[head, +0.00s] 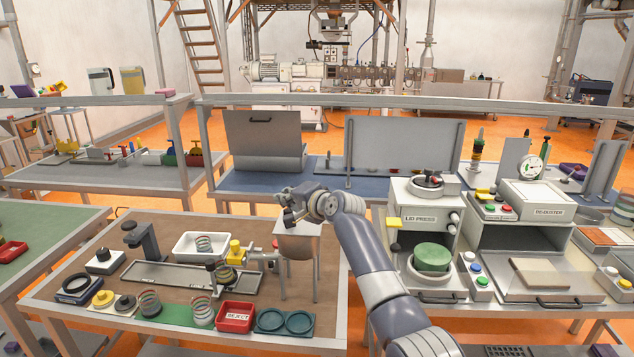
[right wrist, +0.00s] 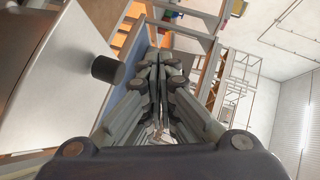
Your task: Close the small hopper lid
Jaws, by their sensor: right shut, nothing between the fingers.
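The small grey hopper (head: 298,242) stands on thin legs at the right side of the brown-topped table. My right gripper (head: 289,214) is at the hopper's top and hides part of it, so I cannot tell from the head view how the lid lies. In the right wrist view a smooth grey panel (right wrist: 50,65) with a black knob (right wrist: 107,70) fills the left side; it looks like the hopper lid. My right gripper's fingers (right wrist: 160,65) are shut and empty, beside the knob and apart from it. My left gripper is not in view.
On the same table are a white tray (head: 177,253), a red reject bin (head: 236,326), springs and a metal rail plate (head: 160,281). The lid press (head: 402,213) stands just right of my arm. A rear bench (head: 330,186) lies behind.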

